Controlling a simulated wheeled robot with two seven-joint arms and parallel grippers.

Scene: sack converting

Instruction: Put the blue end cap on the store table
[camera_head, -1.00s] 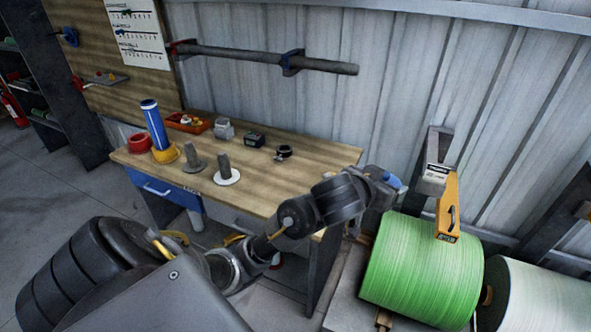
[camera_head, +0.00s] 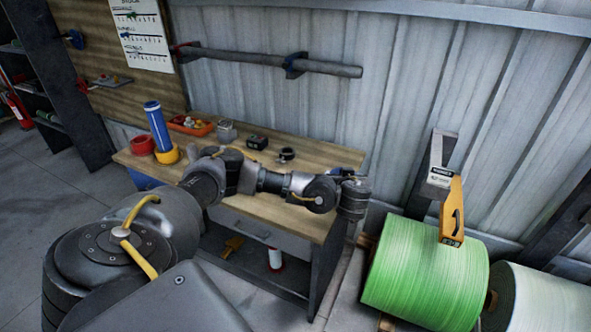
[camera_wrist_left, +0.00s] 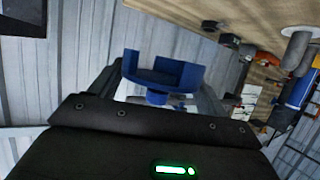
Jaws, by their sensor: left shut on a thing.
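The blue end cap (camera_wrist_left: 165,76) is a round, notched cup in the left wrist view. My left gripper (camera_wrist_left: 160,92) is shut on it, with a finger on each side. In the head view my left arm reaches across the wooden-topped table, and its wrist is at the table's right end. The gripper is mostly hidden behind that wrist there. The wooden table (camera_head: 315,155) is the only table I see, and I cannot tell if it is the store table. Its top (camera_wrist_left: 215,12) also shows at upper right in the left wrist view. My right gripper is out of view.
On the table are a blue tube (camera_head: 157,125) standing in a yellow ring (camera_head: 168,154), a red ring (camera_head: 142,145), an orange tray (camera_head: 190,126) and a black clamp (camera_head: 286,154). A green roll (camera_head: 425,272) and white roll (camera_head: 540,305) lie right. A pipe hangs behind.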

